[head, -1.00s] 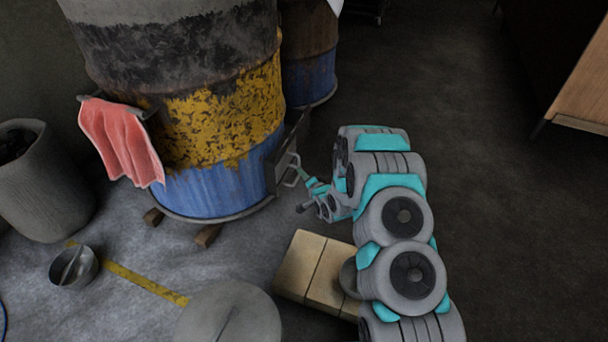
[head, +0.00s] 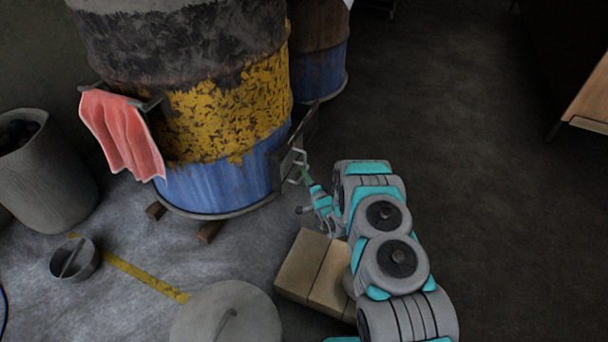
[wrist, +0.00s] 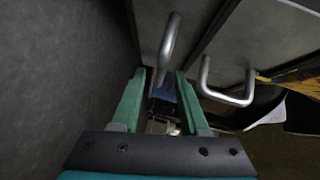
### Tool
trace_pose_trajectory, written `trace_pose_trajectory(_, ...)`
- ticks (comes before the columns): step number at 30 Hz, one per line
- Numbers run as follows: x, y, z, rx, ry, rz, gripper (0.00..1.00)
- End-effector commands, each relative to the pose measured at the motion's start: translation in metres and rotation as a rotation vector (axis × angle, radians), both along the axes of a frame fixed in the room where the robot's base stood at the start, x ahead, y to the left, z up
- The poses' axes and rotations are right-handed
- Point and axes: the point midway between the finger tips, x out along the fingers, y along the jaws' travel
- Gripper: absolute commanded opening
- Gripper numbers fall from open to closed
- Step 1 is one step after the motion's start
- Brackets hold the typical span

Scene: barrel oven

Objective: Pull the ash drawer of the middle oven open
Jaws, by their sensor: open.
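The middle oven is a barrel (head: 215,187), blue below, yellow and black above. Metal fronts (head: 283,168) stand low on its right side. The wrist view shows two grey panels with bar handles. The panel nearer the floor, which looks like the ash drawer (wrist: 150,28), has a bar handle (wrist: 167,48) lying in line with the gap between my fingertips. The other handle (wrist: 228,98) is to the right of my fingers. My gripper (head: 305,174) is open, its green fingers (wrist: 159,74) pointing at the fronts. I cannot tell whether they touch the handle.
Pale blocks (head: 312,272) lie on the floor below my arm. A red cloth (head: 120,135) hangs on the barrel's left. A grey bin (head: 45,180), a small pot (head: 75,262) and a round lid (head: 227,318) stand left and front. The dark floor on the right is clear.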

Motion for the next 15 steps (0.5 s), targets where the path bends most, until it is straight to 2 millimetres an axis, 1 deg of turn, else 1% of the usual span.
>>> trace_pose_trajectory(3, 0.011, 0.005, -0.002, -0.002, -0.003, 0.003, 0.44)
trace_pose_trajectory(6, 0.017, 0.007, -0.004, -0.002, 0.001, 0.002, 0.44)
trace_pose_trajectory(15, 0.02, 0.008, -0.005, -0.001, 0.003, 0.001, 0.44)
